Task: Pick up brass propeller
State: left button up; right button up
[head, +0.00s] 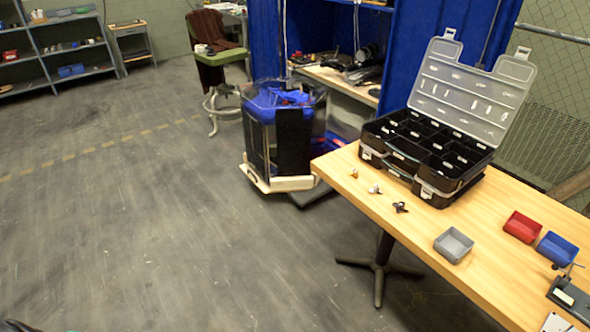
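A small brass-coloured piece (354,173), which looks like the brass propeller, lies on the wooden table (490,265) near its left edge. A small whitish piece (375,189) and a small dark piece (401,207) lie in a row with it toward the front right. All are too small to make out in detail. Neither of my grippers shows in the head view.
An open black organizer case (432,160) with a raised clear lid stands behind the small pieces. Grey (454,245), red (522,227) and blue (557,249) bins sit to the right. The floor at left is clear.

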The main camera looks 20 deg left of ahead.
aim_at(354, 171)
jog(key=u, duration=0.2)
jog(key=i+l, duration=0.1)
jog(key=i, duration=0.55)
jog(key=i+u, duration=0.1)
jog(key=i, duration=0.55)
jog(key=i+l, duration=0.2)
jog(key=i, duration=0.5)
jog(key=u, duration=0.05)
